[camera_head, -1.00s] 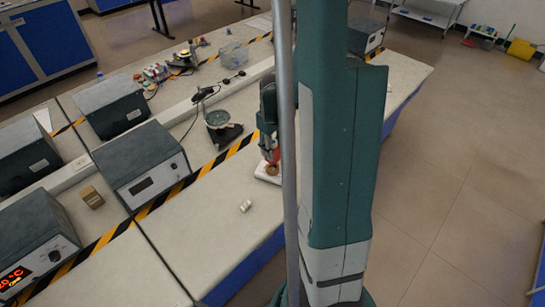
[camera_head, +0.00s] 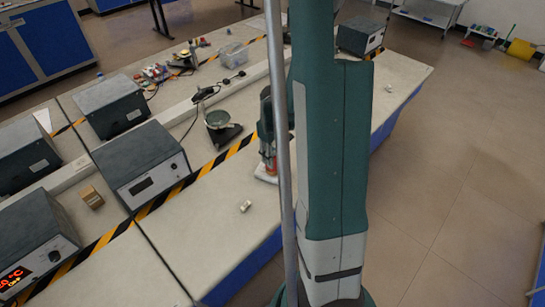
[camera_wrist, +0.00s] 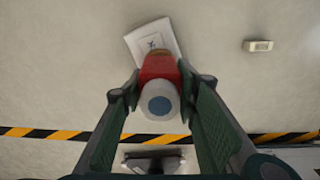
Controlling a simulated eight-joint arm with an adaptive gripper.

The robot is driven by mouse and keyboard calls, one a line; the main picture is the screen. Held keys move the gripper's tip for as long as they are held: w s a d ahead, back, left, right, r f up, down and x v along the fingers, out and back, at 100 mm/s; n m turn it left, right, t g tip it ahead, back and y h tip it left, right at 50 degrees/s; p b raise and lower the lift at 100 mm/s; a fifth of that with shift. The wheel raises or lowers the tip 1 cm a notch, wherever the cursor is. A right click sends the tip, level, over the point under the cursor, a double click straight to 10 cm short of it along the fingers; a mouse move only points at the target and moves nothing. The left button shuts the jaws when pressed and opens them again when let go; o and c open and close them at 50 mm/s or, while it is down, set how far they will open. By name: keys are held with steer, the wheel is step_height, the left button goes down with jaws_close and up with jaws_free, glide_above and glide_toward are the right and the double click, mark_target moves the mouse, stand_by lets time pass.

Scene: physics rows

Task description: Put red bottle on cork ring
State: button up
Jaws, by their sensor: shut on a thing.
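The red bottle (camera_wrist: 159,70), with a white top with a blue-grey centre, is between my gripper's fingers (camera_wrist: 158,92) in the wrist view, and they are shut on it. In the head view my gripper (camera_head: 267,150) is partly hidden by my arm, and a little of the red bottle (camera_head: 270,166) shows below it. A white square pad (camera_wrist: 172,32) lies beyond the bottle in the wrist view; it also shows in the head view (camera_head: 263,177).
A small pale block (camera_head: 245,206) lies on the bench left of the pad. A dark stand with a round dish (camera_head: 218,122) is behind. Grey instrument boxes (camera_head: 143,166) fill the left. The near bench is mostly clear.

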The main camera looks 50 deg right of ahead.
steer(key=shift+f, duration=0.2)
steer(key=o, duration=1)
steer(key=shift+r, duration=0.25)
steer(key=shift+r, duration=5.95)
